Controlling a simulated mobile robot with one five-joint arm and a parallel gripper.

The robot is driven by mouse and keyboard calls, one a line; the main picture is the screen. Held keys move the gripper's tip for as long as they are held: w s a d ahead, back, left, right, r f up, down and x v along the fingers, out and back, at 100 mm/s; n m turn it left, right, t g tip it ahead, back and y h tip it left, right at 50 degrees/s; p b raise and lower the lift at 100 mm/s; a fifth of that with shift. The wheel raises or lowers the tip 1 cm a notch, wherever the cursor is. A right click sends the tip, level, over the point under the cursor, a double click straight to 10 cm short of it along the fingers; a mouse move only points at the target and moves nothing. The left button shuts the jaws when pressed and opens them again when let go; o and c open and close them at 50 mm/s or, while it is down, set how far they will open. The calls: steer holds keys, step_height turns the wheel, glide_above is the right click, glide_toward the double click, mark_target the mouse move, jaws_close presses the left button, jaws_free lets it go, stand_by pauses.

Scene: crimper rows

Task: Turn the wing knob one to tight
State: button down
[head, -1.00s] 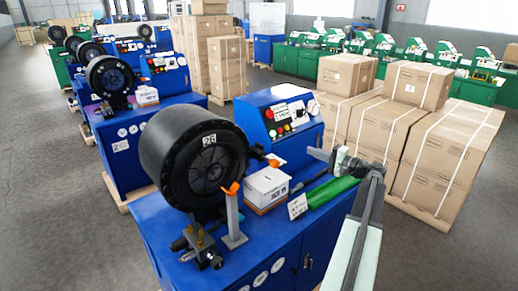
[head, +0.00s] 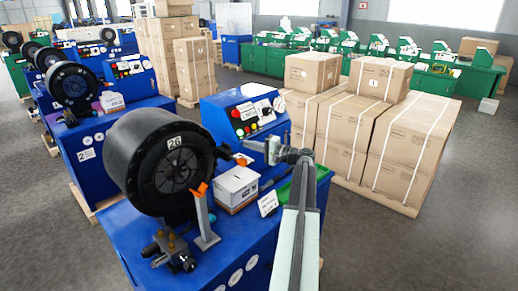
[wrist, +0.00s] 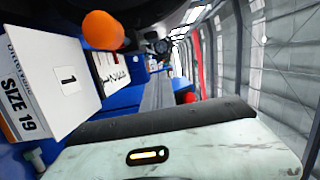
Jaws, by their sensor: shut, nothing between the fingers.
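No knob is readable as "one" in either view. An orange-tipped dark handle (head: 240,159) sticks out right of the black crimper head (head: 165,160) marked 26. An orange piece (head: 198,190) tops a grey post in front of the head. A rounded orange end (wrist: 103,30) shows close up in the wrist view; I cannot tell which piece it is. My gripper (head: 273,150) is shut and empty, just right of the orange-tipped handle and apparently apart from it. In the wrist view my fingertips are hard to make out.
A white box (head: 237,186) stands on the blue bench; its face carries a "1" in the wrist view (wrist: 65,80). A small label card (head: 268,203) and a green tray (head: 285,190) lie close to my arm.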

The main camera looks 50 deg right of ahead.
mark_target(226, 147)
steer(key=w+a, duration=0.2)
steer(key=a, duration=0.1)
steer(key=shift+w+a, duration=0.15)
steer(key=shift+w, duration=0.05)
steer(key=shift+w+a, duration=0.1)
steer(key=shift+a, duration=0.5)
